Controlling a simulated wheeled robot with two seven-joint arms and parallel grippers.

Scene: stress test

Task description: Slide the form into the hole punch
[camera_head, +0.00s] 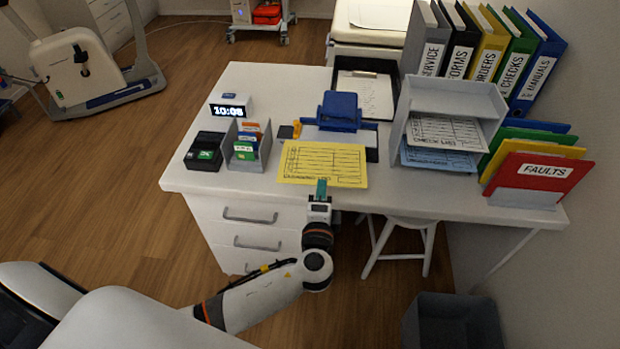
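The yellow form (323,160) is a printed sheet near the front of the white desk, its long side facing me. My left gripper (321,187) is at the middle of its near edge, with the green fingertips together and overlapping the paper. It looks shut on the form, though the lower finger is hidden. The blue hole punch (340,108) stands just behind the form, on a dark mat. A white sheet lies between the punch and the form. I cannot tell whether the form's far edge touches the punch. My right gripper is not in view.
On the desk (268,84), a clock (230,106), a dark box (204,152) and a card holder (246,150) stand left. A clipboard (365,95) lies behind the punch. A paper tray (455,97) and binders stand right. A stool (405,235) is below.

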